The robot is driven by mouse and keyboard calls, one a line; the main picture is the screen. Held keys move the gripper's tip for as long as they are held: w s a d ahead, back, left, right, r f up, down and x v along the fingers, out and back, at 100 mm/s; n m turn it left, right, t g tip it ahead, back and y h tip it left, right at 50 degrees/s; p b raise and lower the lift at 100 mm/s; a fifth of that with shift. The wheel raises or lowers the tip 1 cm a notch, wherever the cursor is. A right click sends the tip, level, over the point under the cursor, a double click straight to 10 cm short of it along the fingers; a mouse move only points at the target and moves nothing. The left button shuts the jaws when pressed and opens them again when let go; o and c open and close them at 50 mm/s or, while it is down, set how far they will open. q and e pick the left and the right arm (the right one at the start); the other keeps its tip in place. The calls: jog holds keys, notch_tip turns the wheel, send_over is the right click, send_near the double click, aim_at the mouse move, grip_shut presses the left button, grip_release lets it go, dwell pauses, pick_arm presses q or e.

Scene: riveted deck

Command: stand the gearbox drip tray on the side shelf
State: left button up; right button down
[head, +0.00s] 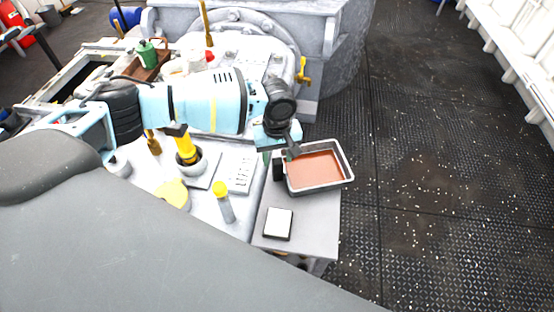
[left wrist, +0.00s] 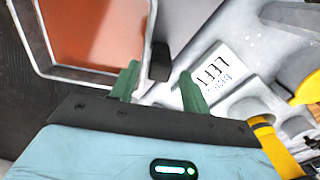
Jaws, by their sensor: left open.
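The gearbox drip tray (head: 322,187) is a shallow rectangular metal tray with a reddish-brown inside. It sits level at the far end of the grey side shelf (head: 312,220), its right rim at or slightly past the shelf edge. A dark handle (head: 278,166) is on its left side. My left gripper (head: 280,154) is open at that side. In the left wrist view the tray (left wrist: 146,30) fills the upper left, and the handle (left wrist: 160,62) lies between and just beyond the open green fingertips (left wrist: 160,85). I cannot tell whether they touch it. My right gripper is not in view.
A white-faced, dark-edged block (head: 278,223) lies on the near part of the shelf. A yellow-capped tube (head: 224,202) and a cup with a yellow item (head: 190,160) stand on the bench to the left.

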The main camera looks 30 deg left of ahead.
pick_arm(q)
notch_tip(320, 180, up, 10)
jog(key=p, duration=0.1)
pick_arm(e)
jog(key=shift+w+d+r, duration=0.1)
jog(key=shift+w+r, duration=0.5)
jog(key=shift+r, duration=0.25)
